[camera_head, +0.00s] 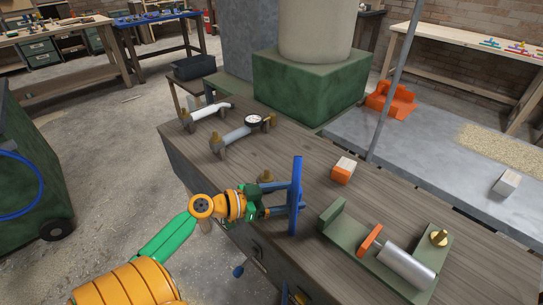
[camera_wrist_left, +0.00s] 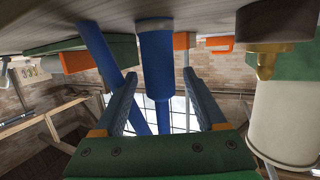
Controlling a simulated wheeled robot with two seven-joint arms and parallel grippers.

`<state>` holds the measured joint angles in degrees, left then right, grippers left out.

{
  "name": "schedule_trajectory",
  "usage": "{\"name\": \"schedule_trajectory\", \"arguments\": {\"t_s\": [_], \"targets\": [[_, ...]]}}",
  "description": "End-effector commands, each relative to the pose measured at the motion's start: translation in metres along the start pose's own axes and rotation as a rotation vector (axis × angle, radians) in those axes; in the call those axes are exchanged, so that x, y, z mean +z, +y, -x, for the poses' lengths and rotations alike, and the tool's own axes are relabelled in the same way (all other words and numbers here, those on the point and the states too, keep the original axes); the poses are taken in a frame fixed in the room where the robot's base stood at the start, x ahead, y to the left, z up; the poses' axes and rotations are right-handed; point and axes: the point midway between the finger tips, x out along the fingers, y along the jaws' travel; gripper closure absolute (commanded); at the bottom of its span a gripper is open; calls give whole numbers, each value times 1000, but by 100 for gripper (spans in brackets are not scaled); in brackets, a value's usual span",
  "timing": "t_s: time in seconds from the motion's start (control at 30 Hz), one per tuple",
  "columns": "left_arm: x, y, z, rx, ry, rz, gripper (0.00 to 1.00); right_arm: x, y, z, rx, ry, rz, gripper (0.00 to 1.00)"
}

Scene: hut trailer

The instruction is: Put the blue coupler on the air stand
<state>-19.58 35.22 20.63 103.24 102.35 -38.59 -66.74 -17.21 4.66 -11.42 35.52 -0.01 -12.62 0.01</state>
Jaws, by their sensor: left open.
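My left gripper (camera_head: 296,202) is open over the wooden bench (camera_head: 330,160). A tall thin blue piece (camera_head: 297,172) stands at its fingertips, probably the blue coupler. In the left wrist view a blue cylinder (camera_wrist_left: 156,55) with a narrower end shows between and beyond the open fingers (camera_wrist_left: 160,105); whether it touches them I cannot tell. A slanted blue bar (camera_wrist_left: 100,48) runs beside it. A brass fitting (camera_head: 266,176) stands just behind my left gripper and is large in the left wrist view (camera_wrist_left: 265,60). Which fixture is the air stand is unclear. My right gripper is out of view.
A green fixture (camera_head: 332,215) with a grey cylinder (camera_head: 405,268), an orange plate (camera_head: 370,240) and a brass fitting (camera_head: 439,238) is at right. An orange-and-white block (camera_head: 343,171) lies between. A gauge fixture (camera_head: 240,133) and a white cylinder (camera_head: 210,111) stand behind.

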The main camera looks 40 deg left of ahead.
Motion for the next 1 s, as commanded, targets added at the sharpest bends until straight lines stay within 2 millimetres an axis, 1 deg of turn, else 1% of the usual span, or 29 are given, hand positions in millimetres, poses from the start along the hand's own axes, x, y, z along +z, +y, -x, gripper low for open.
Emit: {"name": "schedule_trajectory", "arguments": {"t_s": [0.03,0.2,0.3,0.4,0.53,1.0], "targets": [[5,1,10,0,-6,-3,27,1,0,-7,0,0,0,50],[5,0,56,-3,-3,0,27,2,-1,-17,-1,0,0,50],[4,0,80,-1,-3,0,27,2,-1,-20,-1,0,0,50],[3,0,94,0,-2,1,27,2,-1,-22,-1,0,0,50],[1,0,102,1,-2,-3,27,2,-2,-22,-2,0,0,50],[0,0,102,1,-1,-3,27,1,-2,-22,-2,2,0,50]]}}
